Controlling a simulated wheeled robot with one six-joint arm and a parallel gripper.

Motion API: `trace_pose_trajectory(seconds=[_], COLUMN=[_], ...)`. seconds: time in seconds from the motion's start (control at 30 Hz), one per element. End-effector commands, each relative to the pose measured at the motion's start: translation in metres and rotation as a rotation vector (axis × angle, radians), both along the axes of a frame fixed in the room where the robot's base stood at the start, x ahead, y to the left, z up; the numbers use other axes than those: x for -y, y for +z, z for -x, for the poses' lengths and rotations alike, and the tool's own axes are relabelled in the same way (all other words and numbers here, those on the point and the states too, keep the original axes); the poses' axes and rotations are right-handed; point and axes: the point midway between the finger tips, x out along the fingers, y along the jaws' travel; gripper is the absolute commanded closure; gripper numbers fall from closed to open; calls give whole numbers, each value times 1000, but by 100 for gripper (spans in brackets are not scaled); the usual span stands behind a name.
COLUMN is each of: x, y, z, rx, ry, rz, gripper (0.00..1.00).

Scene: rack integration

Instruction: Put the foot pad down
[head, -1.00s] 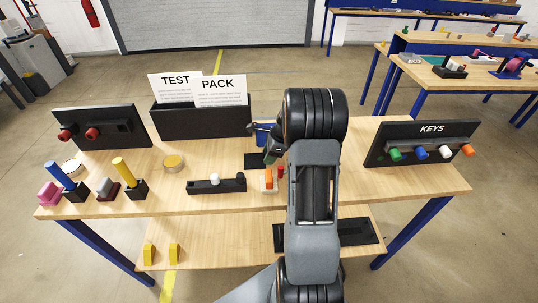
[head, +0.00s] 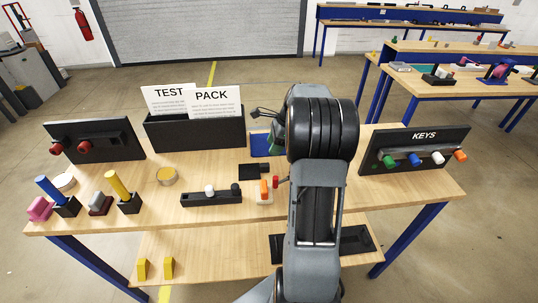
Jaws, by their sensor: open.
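My gripper (head: 262,114) shows only in part, at the left of my dark arm, above the back of the table. Its thin dark fingers look apart, and I see nothing between them. No object stands out clearly as the foot pad. A flat black piece (head: 250,171) lies on the tabletop below my gripper, clear of it; it may be the foot pad, but I cannot tell. A blue piece (head: 260,143) stands behind it, partly hidden by my arm.
A white block with an orange peg (head: 263,190) and a black bar (head: 210,199) are near the front. The TEST/PACK box (head: 190,132) stands behind left, the KEYS rack (head: 415,149) at right. Yellow pieces (head: 155,268) are on the lower shelf (head: 210,255).

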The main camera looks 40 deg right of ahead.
Motion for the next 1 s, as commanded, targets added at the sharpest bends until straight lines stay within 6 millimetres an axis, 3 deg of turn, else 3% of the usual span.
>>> trace_pose_trajectory(seconds=[0.17, 0.27, 0.47, 0.6, 0.7, 0.8, 1.0], x=[3, -13, -95, -152, -181, -202, -222], y=[17, 28, 56, 65, 65, 61, 52], z=[3, 6, 34, 70, 97, 121, 151], rx=[3, 27, 149, 250, 316, 369, 433], ry=[13, 102, 596, 1032, 1319, 1562, 1879], rz=[7, 45, 247, 414, 522, 614, 734], gripper=[49, 49, 49, 49, 49, 49, 49])
